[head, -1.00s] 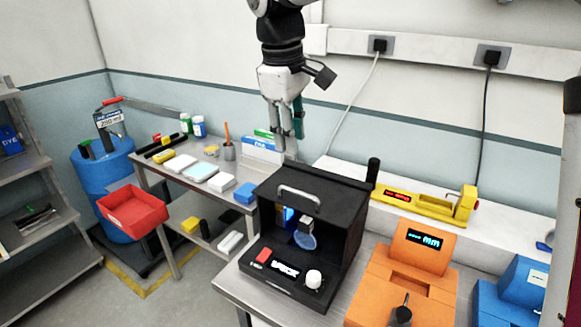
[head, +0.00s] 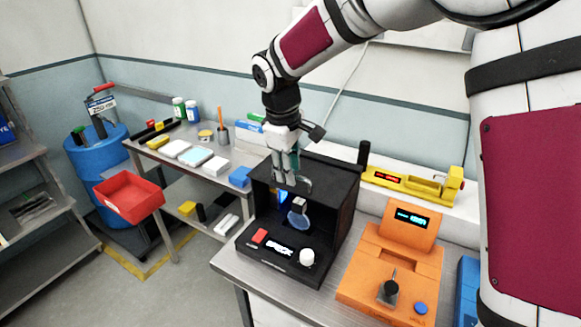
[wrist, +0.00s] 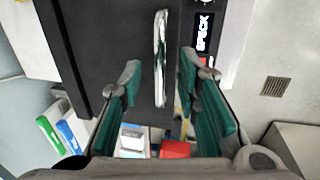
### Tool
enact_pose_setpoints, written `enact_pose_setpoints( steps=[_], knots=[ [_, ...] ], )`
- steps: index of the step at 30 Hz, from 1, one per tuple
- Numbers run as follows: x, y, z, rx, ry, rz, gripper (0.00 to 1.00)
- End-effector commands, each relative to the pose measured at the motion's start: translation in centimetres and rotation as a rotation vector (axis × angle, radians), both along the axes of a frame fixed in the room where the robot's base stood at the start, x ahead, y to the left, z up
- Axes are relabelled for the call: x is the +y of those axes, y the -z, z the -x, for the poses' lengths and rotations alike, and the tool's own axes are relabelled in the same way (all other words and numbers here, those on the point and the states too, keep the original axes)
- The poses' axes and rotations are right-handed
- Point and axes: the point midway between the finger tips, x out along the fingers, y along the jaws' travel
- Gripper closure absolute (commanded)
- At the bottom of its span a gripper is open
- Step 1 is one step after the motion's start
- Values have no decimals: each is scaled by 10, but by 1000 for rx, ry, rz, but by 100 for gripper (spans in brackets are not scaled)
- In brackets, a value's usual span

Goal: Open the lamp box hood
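The black lamp box (head: 333,222) stands on the metal bench, its front open on a dark inside with a blue glow and a round bluish lens (head: 299,216). Its hood (head: 328,174) bears a silver handle on the top front, mostly behind my fingers in the head view. My gripper (head: 289,180) points down over this front edge. In the wrist view the handle (wrist: 160,55) runs lengthwise between my two green-padded fingers (wrist: 160,75), with a gap on each side. My gripper is open and holds nothing.
An orange device (head: 385,280) stands right of the box. A yellow instrument (head: 410,182) lies behind on a white ledge, near a black post (head: 364,153). A side bench on the left holds small boxes and a pen cup (head: 222,136). A red bin (head: 130,197) is farther left.

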Motion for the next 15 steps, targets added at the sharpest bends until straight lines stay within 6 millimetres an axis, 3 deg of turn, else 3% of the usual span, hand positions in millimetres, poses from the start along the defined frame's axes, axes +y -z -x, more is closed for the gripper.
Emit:
enact_pose_setpoints(
  steps=[9, 13, 15],
  knots=[
    [0, 3, -1, 0, 0, 0, 70],
    [0, 3, -1, -1, 0, -1, 97],
    [0, 3, -1, -1, 0, -1, 100]
  ],
)
